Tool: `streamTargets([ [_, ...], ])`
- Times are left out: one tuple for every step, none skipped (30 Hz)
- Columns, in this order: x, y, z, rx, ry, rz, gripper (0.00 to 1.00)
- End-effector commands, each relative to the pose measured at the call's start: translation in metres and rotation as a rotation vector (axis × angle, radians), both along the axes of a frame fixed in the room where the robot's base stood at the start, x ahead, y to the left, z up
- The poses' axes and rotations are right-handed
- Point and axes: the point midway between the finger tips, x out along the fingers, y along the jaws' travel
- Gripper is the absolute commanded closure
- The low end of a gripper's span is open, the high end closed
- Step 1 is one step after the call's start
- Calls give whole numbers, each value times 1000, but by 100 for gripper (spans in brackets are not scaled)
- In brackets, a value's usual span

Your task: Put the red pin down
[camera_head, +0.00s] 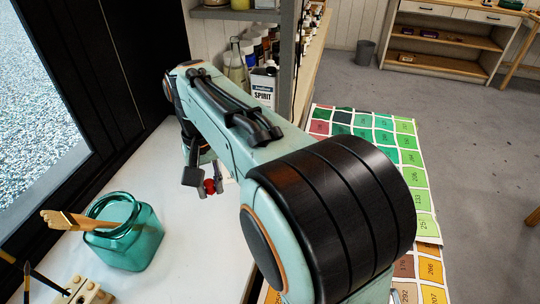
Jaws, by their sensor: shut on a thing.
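The red pin (209,186) shows as a small red piece at my gripper (206,188), over the white tabletop (190,245). My gripper is shut on the red pin. It points down near the far end of the tabletop, by the dark window frame. My own arm covers much of the view and hides part of the gripper. Whether the pin touches the tabletop cannot be told.
A wooden block (85,292) holds tools in front. Bottles and a SPIRIT can (263,88) stand behind. Numbered colour charts (385,150) lie to the right.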

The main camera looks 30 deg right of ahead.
Motion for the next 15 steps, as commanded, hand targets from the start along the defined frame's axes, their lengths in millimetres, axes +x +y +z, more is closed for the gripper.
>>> streamTargets([
  [8, 0, 1, 0, 1, -35, 95],
  [13, 1, 1, 0, 1, -59, 95],
  [21, 0, -1, 0, 2, -102, 95],
  [27, -5, -3, 1, 3, -140, 95],
  [33, -10, -6, 1, 4, -181, 95],
  [39, -19, -11, 1, 4, -235, 95],
  [43, -26, -14, 1, 4, -271, 95],
  [47, -34, -18, 1, 5, -310, 95],
  [52, -45, -23, 1, 4, -360, 95],
  [55, -54, -27, 1, 4, -397, 95],
  [57, -64, -31, 1, 4, -437, 95],
  [60, -78, -38, 1, 5, -491, 95],
  [61, -90, -43, 1, 5, -533, 95],
  [62, -102, -49, 1, 4, -578, 95],
  [62, -120, -57, 1, 5, -637, 95],
])
